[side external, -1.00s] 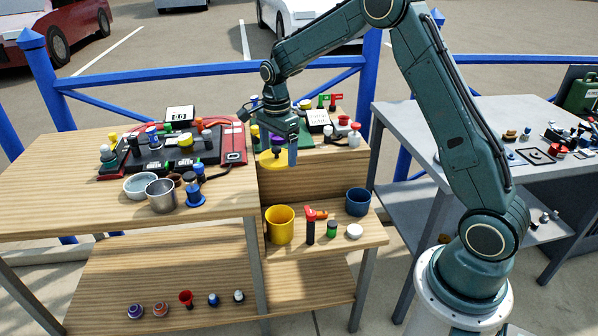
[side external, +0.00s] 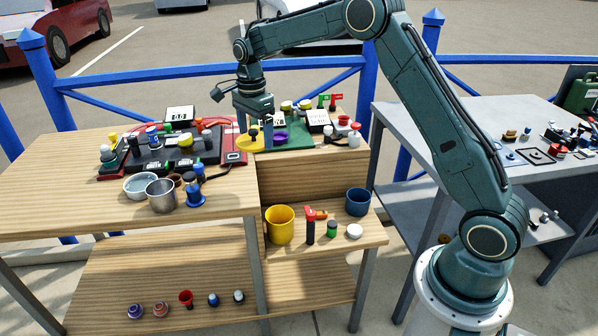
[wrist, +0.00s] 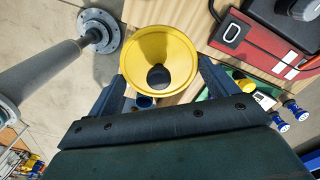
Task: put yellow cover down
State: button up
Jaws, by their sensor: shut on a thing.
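The yellow cover (wrist: 143,46) is a round, shallow disc with a dark knob (wrist: 158,77) at its middle. In the wrist view it lies between the two fingers of my gripper (wrist: 163,88), which is shut on it. In the side view my gripper (side external: 254,134) points down near the left end of the green mat, with the cover (side external: 246,145) low beside the fingers, near the front edge of the upper table. The cover is partly hidden there by a finger. I cannot tell whether it touches the table.
The green mat (side external: 305,143) holds a purple dish (side external: 280,137) and other small items. The red and black board (side external: 236,158) stands close on the left. A yellow cup (side external: 279,226) and blue cup (side external: 358,203) stand on the lower shelf. Bare wood (side external: 60,165) lies at far left.

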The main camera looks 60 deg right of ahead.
notch_tip(320, 180, up, 6)
jog(key=r, duration=0.1)
send_over(238, 186)
jog(key=shift+s+f, duration=0.1)
jog(key=shift+f, duration=0.15)
notch_tip(238, 186, down, 16)
jog(key=shift+r, duration=0.1)
dwell(0.4)
jog(key=shift+f, duration=2.1)
jog(key=shift+f, duration=0.1)
jog(key=o, duration=0.8)
